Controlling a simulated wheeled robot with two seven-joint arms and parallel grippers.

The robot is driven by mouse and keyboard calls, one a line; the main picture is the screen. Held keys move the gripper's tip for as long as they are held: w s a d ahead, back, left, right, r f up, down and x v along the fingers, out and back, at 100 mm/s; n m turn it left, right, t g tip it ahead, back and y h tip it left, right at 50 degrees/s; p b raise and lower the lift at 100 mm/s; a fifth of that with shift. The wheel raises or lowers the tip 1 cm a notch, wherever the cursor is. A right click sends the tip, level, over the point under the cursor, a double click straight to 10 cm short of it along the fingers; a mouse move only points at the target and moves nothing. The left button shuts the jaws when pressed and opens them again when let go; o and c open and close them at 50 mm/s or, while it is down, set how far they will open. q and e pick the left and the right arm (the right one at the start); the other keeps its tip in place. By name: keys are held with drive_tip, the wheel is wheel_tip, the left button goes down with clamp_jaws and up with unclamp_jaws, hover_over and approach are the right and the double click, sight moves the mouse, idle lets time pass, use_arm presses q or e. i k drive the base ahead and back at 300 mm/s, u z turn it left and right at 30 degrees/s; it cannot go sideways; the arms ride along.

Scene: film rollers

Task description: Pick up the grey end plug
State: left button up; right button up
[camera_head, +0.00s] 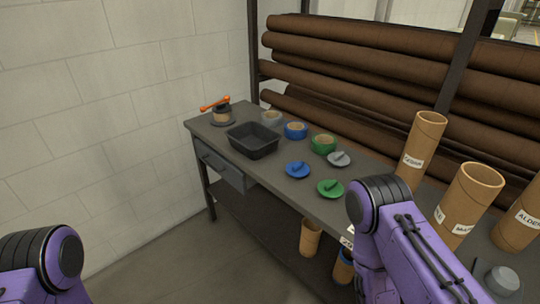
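A grey end plug (340,159), a small round disc with a raised handle, lies on the dark workbench (262,186), to the right of the others. A blue end plug (298,170) and a green end plug (330,188) lie nearer the front edge. My purple arms show at the lower left and lower right, but neither gripper is in view. Nothing covers the grey plug.
A black tray (253,140) and grey, blue (295,130) and green (323,143) tape rolls stand on the bench. An orange-handled tool (216,110) is at its far left end. Labelled cardboard tubes (421,150) stand upright at the right. Brown rolls (385,65) are stacked behind.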

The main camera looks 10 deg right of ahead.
sight(339, 160)
drive_tip(key=u, duration=1.05)
drive_tip(key=i, duration=0.95)
drive_tip(key=z, duration=3)
